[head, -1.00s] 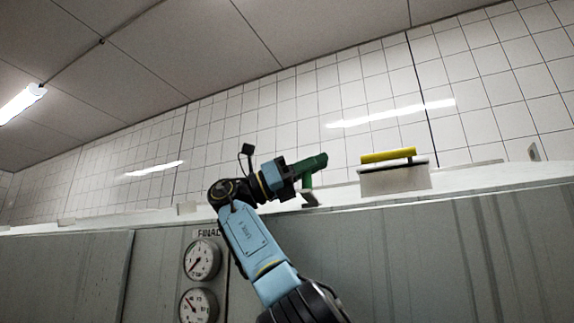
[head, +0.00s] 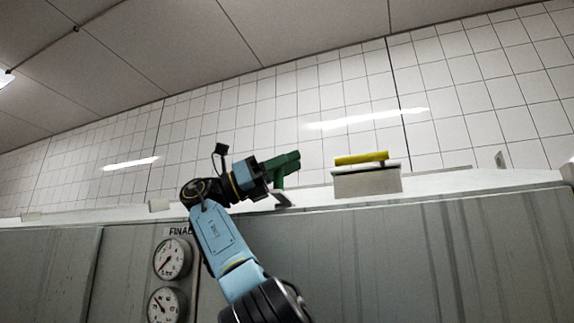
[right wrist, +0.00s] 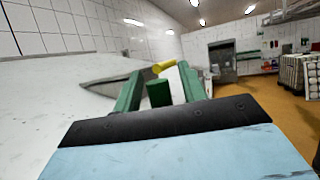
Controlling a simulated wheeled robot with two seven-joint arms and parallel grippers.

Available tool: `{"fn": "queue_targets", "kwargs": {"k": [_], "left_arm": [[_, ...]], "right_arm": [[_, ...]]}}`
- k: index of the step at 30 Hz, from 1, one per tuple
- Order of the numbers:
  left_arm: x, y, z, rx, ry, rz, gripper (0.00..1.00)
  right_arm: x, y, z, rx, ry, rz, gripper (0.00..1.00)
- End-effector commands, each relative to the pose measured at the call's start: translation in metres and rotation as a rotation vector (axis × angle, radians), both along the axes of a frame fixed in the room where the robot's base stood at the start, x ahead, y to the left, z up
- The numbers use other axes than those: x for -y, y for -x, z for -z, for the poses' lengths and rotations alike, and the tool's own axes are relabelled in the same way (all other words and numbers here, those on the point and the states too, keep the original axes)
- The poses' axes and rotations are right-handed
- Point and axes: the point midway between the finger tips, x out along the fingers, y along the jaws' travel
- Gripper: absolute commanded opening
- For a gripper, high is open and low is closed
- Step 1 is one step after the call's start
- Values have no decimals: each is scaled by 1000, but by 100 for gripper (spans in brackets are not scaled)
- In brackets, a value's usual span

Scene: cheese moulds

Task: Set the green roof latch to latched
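My right gripper (head: 294,160) is at the top edge of the grey cabinet in the head view, with its green fingers pointing right. In the right wrist view the two fingers (right wrist: 160,78) stand apart. A short green cylinder, which looks like the handle of the green roof latch (right wrist: 158,94), shows between them with a gap on each side. In the head view the green of the fingers and of the latch (head: 278,180) run together, so the latch position cannot be told. My left gripper is not in view.
A yellow handle (head: 361,158) on a pale box (head: 367,182) stands on the roof just right of my right gripper; the yellow handle also shows beyond the fingers in the right wrist view (right wrist: 164,66). Two dial gauges (head: 172,258) are on the cabinet front (head: 420,260).

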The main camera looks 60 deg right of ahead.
Motion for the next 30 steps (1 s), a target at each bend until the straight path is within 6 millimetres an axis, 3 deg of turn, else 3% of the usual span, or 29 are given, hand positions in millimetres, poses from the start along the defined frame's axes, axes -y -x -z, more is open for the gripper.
{"fn": "queue_targets", "kwargs": {"k": [8, 19, 30], "left_arm": [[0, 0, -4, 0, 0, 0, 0], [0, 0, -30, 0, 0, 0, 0], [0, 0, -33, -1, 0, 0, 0]], "right_arm": [[-4, -9, 3, -2, -1, -1, 41], [-25, -57, 22, -2, 0, -1, 41], [-27, -64, 29, 1, 0, 0, 41]]}}
